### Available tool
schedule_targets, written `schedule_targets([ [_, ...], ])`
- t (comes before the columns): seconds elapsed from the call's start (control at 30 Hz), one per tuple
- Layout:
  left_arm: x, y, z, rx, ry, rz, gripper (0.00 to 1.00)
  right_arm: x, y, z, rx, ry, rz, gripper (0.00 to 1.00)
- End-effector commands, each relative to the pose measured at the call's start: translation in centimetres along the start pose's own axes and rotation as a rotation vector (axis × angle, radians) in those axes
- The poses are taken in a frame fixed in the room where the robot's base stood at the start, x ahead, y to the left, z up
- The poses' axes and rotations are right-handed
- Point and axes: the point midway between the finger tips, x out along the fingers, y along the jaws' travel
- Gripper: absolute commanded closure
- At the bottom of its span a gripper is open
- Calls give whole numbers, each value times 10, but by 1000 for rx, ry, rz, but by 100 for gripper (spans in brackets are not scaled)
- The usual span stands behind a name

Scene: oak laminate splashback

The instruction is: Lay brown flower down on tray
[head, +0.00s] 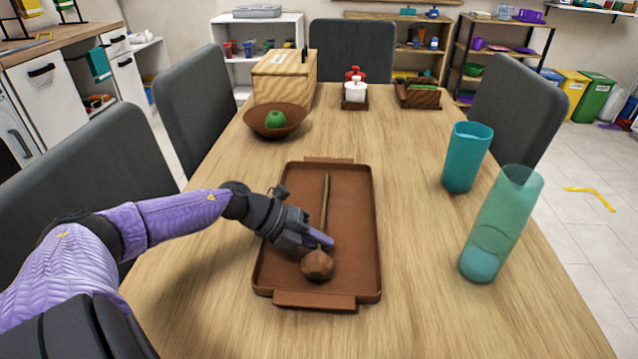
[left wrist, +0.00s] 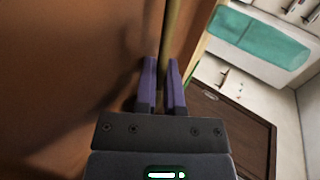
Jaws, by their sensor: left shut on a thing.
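The brown flower (head: 317,264) has a round brown head and a long thin stem, and it is over the brown tray (head: 361,230). Its head is toward the near end of the tray and its stem points to the far end. My left gripper (head: 325,241) is shut on the stem just beyond the head. The left wrist view shows the stem (left wrist: 172,30) between the purple fingers (left wrist: 162,75), close beside the tray surface (left wrist: 60,70). I cannot tell whether the flower touches the tray. My right gripper is not in view.
A teal cup (head: 467,157) and a taller teal-green vase (head: 500,225) stand right of the tray. A brown bowl (head: 260,120) with a green fruit (head: 276,119), a wooden box (head: 283,78) and a condiment holder (head: 355,95) stand beyond it. The table between tray and vase is clear.

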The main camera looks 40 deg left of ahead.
Motion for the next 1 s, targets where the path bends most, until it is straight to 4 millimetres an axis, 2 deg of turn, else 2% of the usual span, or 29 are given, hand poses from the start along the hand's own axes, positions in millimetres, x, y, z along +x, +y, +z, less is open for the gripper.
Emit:
schedule_targets([
  [0.13, 2, 3, 0, 0, 0, 0, 100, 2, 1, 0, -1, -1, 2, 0],
  [0.17, 2, 3, 0, 0, 0, 1, 83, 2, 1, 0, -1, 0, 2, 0],
  [0.33, 2, 4, 0, -1, 1, 3, 48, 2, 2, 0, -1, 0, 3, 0],
  [1.0, 3, 8, -2, -5, 7, 12, 48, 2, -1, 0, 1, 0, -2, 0],
])
